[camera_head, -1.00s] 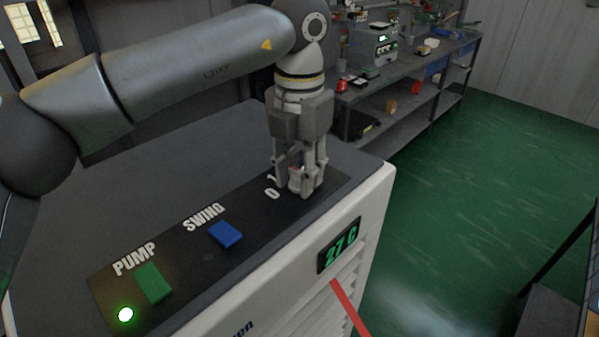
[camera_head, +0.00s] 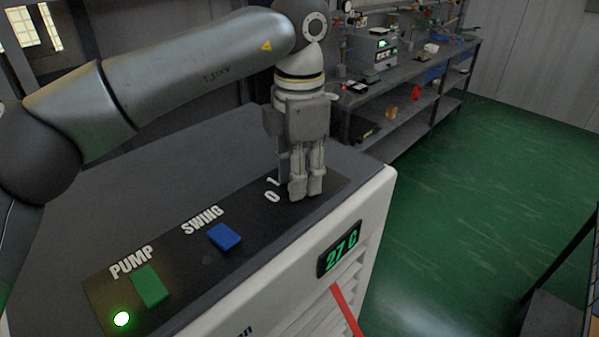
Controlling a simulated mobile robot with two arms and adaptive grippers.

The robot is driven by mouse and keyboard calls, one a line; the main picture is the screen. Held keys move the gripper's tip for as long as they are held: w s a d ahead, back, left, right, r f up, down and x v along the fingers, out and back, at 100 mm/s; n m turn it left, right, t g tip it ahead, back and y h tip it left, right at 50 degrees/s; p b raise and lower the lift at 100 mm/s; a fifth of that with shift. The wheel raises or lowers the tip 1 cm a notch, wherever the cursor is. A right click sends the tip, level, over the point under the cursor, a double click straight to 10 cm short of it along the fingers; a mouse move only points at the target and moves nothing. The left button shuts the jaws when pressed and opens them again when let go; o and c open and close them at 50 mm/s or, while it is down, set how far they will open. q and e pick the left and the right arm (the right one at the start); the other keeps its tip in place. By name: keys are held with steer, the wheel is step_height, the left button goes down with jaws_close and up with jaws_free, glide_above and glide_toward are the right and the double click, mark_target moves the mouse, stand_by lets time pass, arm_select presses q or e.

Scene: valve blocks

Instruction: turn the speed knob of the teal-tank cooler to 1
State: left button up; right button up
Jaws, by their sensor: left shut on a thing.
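The cooler (camera_head: 130,190) has a dark grey top and a white front; no teal tank shows in this view. Its black control panel (camera_head: 258,222) carries a green PUMP switch (camera_head: 150,287), a blue SWING switch (camera_head: 224,237) and the marks 0 and 1 (camera_head: 273,190). My left gripper (camera_head: 305,190) points down at the far right end of the panel, beside these marks. It is shut on the speed knob, which its fingers hide. I cannot see the knob's pointer. My right gripper is not in view.
A green light (camera_head: 122,319) glows near the PUMP switch. The front display (camera_head: 339,250) reads 27 C, with a red strip (camera_head: 346,308) below it. A workbench (camera_head: 410,70) with equipment stands behind. The green floor (camera_head: 470,200) at right is mostly clear.

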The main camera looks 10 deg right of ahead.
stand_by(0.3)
arm_select(q)
steer(key=o, duration=1.2)
steer(key=shift+c, duration=0.2)
step_height(320, 180, up, 12)
